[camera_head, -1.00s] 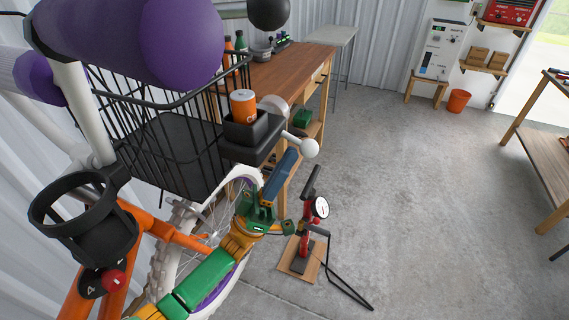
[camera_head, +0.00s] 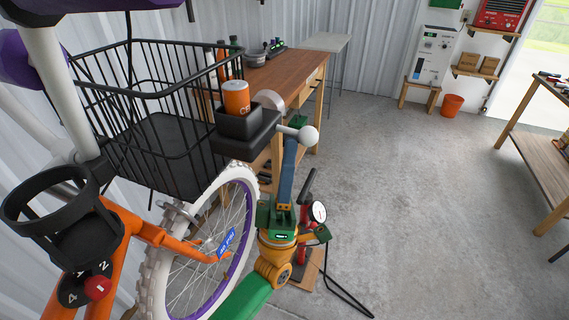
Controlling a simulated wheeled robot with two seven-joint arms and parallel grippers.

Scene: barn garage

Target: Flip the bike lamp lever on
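The bike lamp (camera_head: 246,141) is a dark housing at the front of the black wire basket, with a pale round part behind it. An orange can-like cell (camera_head: 236,97) stands in its square black holder. The lever (camera_head: 307,136) sticks out to the right of the housing, a short pale rod with a white ball end. My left gripper (camera_head: 291,145) comes up from below, its blue fingers upright just under the lever. The fingers overlap from this side, so their gap is hidden. I cannot tell whether they touch the lever. My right gripper is not in view.
The wire basket (camera_head: 135,100) and the white front tyre (camera_head: 236,180) are close on the left. A red floor pump (camera_head: 304,240) stands behind my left wrist. A wooden workbench (camera_head: 285,72) stands behind the lamp. Open concrete floor lies to the right.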

